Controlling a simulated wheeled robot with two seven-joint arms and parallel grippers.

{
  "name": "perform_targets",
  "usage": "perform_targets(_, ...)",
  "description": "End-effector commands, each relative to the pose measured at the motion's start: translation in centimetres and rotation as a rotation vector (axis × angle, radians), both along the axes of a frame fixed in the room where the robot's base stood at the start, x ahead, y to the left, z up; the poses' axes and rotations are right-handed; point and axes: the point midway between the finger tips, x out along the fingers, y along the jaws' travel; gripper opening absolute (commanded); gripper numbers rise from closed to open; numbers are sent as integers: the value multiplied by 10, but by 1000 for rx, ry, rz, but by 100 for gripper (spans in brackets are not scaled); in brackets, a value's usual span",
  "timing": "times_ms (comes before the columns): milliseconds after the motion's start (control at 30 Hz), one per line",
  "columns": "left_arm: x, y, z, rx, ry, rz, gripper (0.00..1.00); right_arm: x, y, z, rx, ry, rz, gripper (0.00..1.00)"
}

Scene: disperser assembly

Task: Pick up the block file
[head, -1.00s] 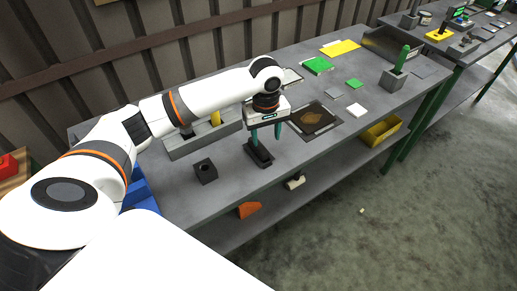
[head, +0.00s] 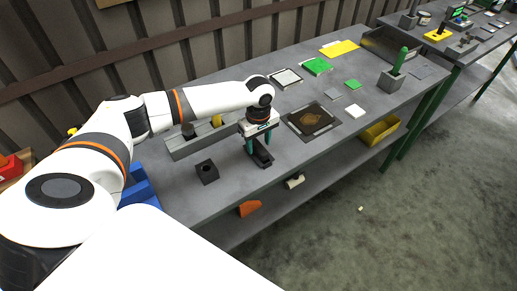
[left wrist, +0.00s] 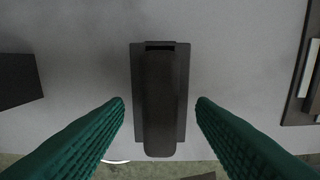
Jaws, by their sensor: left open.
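The block file (head: 263,158) is a dark, long piece near the front edge of the grey table, partly hidden by my gripper in the head view. In the left wrist view the block file (left wrist: 160,100) lies lengthwise in the middle, on or in a slightly wider dark flat base (left wrist: 137,95). My left gripper (head: 259,146) points down just over it. Its green fingers stand open on either side, with gaps visible in the left wrist view (left wrist: 160,108). My right gripper is out of view.
A dark cube with a hole (head: 207,172) stands to the left. A dark mat with a brown square (head: 312,119) lies to the right. A grey trough (head: 190,147) is behind the cube. A green-handled tool in a grey holder (head: 392,80) stands further right.

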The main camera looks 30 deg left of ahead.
Motion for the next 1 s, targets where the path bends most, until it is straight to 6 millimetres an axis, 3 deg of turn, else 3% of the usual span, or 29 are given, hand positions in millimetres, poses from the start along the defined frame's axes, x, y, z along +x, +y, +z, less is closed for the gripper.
perform_targets(167, -1, 0, -18, 1, 1, -1, 51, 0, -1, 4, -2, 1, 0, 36)
perform_targets(400, 0, 0, -19, 1, 0, -1, 51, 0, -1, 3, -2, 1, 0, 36)
perform_targets(700, 0, 0, -19, 1, -1, -1, 2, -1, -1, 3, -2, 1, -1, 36)
perform_targets(1000, 0, 0, -17, 1, -4, 0, 0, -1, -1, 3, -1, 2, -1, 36)
